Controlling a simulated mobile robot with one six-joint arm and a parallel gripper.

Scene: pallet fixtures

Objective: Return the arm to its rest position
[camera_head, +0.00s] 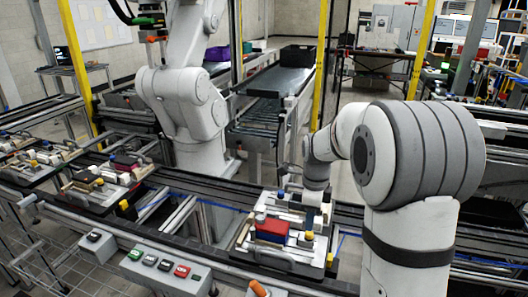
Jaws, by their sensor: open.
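My arm (405,160) rises at the right of the view and bends over to the left. Its wrist (316,172) hangs down above the near pallet fixture (262,258) on the conveyor. My gripper (314,208) is at the end of the wrist, over the right back part of this fixture. It is small and partly blends with the fixture parts, and no held object shows. A red and blue block (272,230) sits in the fixture, left of the gripper and apart from it.
A second white robot arm (183,100) stands behind the conveyor. More loaded pallets (100,190) are at left. A button panel (160,268) is in front. Yellow posts (321,65) and a roller conveyor (262,105) stand behind. Open air lies above the near fixture.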

